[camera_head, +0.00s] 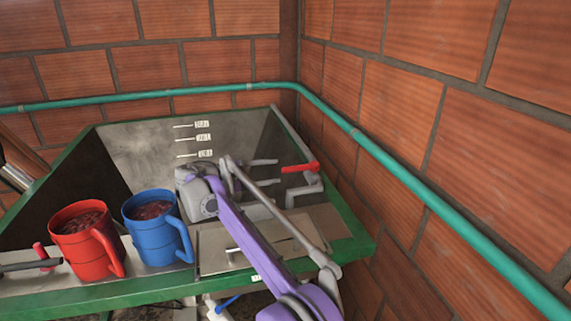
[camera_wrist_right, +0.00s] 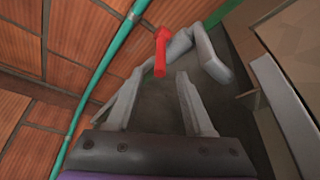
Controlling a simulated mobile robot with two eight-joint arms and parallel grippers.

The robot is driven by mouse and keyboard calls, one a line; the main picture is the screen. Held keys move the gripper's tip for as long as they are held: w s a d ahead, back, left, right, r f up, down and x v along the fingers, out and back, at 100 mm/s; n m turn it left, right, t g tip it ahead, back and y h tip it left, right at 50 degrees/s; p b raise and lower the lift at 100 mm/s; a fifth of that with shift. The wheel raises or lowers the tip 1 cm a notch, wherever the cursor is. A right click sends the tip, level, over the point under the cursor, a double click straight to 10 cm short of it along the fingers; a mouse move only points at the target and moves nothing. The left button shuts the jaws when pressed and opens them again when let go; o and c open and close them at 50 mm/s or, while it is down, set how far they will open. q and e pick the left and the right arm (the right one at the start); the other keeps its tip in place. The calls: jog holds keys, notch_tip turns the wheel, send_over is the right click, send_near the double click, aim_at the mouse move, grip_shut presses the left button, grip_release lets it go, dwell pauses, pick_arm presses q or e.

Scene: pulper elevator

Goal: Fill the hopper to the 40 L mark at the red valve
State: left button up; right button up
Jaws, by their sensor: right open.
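The hopper is a grey metal bin with a green rim (camera_head: 347,205). Its back wall carries three white level marks (camera_head: 194,139) whose labels are too small to read. I cannot make out a water level; my right arm and the front ledge hide the lower inside. The red valve (camera_head: 300,167) is a lever on a grey spout (camera_head: 306,188) at the hopper's right side. My right gripper (camera_head: 268,172) is open, just left of the valve. In the right wrist view, the red valve (camera_wrist_right: 160,52) is just beyond and between the open fingertips (camera_wrist_right: 159,78), apparently not held.
A red mug (camera_head: 75,235) and a blue mug (camera_head: 148,228), both holding dark red contents, stand on the front ledge. A teal pipe (camera_head: 405,182) runs along the brick walls, close to the valve on the right. A flat panel (camera_head: 215,250) lies beside the blue mug.

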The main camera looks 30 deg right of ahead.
aim_at(285, 170)
jog(key=shift+d, duration=0.4)
jog(key=x, duration=0.6)
jog(key=shift+d+f, duration=0.15)
jog(key=shift+d, duration=0.1)
grip_shut()
dwell(0.9)
